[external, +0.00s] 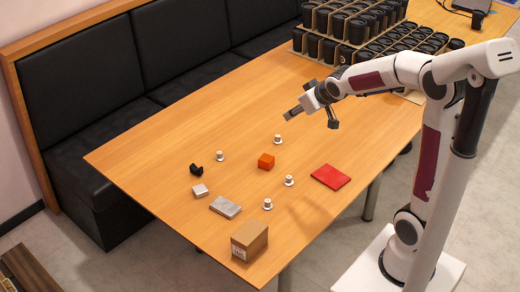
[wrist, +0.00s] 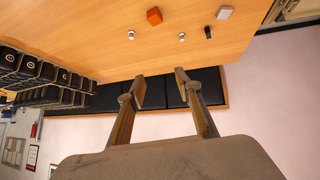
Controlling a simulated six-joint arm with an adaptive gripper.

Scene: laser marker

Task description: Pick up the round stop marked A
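Several small silver round stops stand on the wooden table: one at the left (external: 219,156), one near the middle (external: 278,139), one to the right (external: 289,180) and one nearer the front (external: 267,204). No letter is readable on any of them, so I cannot tell which is A. Two stops show in the wrist view, a left one (wrist: 131,36) and a right one (wrist: 182,37). My gripper (external: 310,120) is raised above the table's far part, apart from the stops. Its fingers are spread and empty in the wrist view (wrist: 161,82).
An orange cube (external: 266,161), red plate (external: 330,176), cardboard box (external: 249,240), grey plate (external: 225,207), small silver block (external: 200,190) and black bracket (external: 196,169) lie around the stops. Racks of black containers (external: 345,52) stand at the back. A black bench (external: 85,72) runs along the far side.

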